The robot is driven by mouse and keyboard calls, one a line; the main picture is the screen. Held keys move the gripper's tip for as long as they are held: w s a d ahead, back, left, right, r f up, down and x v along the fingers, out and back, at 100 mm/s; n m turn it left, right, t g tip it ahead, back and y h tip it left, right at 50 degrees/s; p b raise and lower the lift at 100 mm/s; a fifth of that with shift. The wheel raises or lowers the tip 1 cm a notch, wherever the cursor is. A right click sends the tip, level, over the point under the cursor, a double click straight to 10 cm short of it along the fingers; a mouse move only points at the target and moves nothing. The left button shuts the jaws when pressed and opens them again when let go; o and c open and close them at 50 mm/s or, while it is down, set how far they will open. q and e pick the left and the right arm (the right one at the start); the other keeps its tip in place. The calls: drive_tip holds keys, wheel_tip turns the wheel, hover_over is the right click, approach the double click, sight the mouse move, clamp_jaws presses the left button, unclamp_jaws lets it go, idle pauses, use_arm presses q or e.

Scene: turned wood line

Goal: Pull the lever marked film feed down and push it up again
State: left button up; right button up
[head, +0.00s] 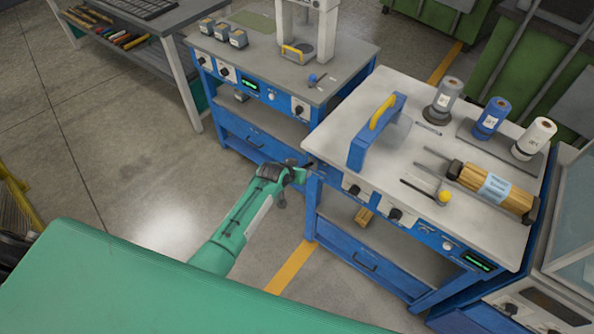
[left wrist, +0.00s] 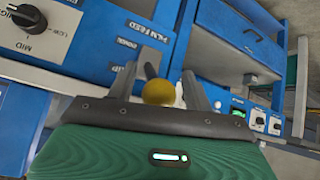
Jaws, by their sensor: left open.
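The film feed lever has a dark shaft and a round yellow knob (left wrist: 158,92). In the left wrist view it stands out from the blue panel beside the label FILM FEED (left wrist: 146,28). My left gripper (left wrist: 158,98) is open, with one finger on each side of the knob; contact cannot be told. In the head view my left gripper (head: 297,172) is at the left front corner of the right workbench (head: 350,110), and it hides the lever there. My right gripper is not in view.
A dial marked LOW, MID and HIGH (left wrist: 24,18) is on the same panel. A sealer with a yellow handle (head: 383,112), several rolls and a wrapped wood bundle (head: 490,187) are on the right bench. Another workbench (head: 265,60) stands behind left.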

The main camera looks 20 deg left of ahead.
use_arm(q)
drive_tip(key=shift+s, duration=0.1)
drive_tip(key=b+v, duration=0.1)
drive_tip(key=v, duration=1.2)
drive_tip(key=shift+s+r+b, duration=0.2)
drive_tip(key=shift+r+b, duration=0.15)
drive_tip(key=shift+b, duration=0.05)
drive_tip(key=shift+a+f, duration=0.1)
drive_tip(key=s+a+f+g+y, duration=0.1)
drive_tip(key=s+f, duration=0.4)
drive_tip(key=f, duration=0.5)
drive_tip(key=s+a+f+g, duration=0.1)
drive_tip(key=s+f+g, duration=0.1)
drive_tip(key=s+f, duration=0.6)
drive_tip(key=s+f+g+y, duration=0.1)
drive_tip(key=s+f, duration=0.2)
drive_tip(key=f, duration=1)
drive_tip(key=s+a+f+g, duration=0.1)
drive_tip(key=s+f, duration=0.4)
drive_tip(key=s, duration=0.6)
drive_tip(key=s+f+m+g, duration=0.1)
drive_tip(key=s+f, duration=0.5)
drive_tip(key=s, duration=0.5)
drive_tip(key=s+a+f+g, duration=0.1)
drive_tip(key=s+f, duration=0.4)
drive_tip(key=s, duration=0.6)
drive_tip(key=shift+s+a+f+m+g, duration=0.2)
drive_tip(key=shift+a+m+g, duration=0.2)
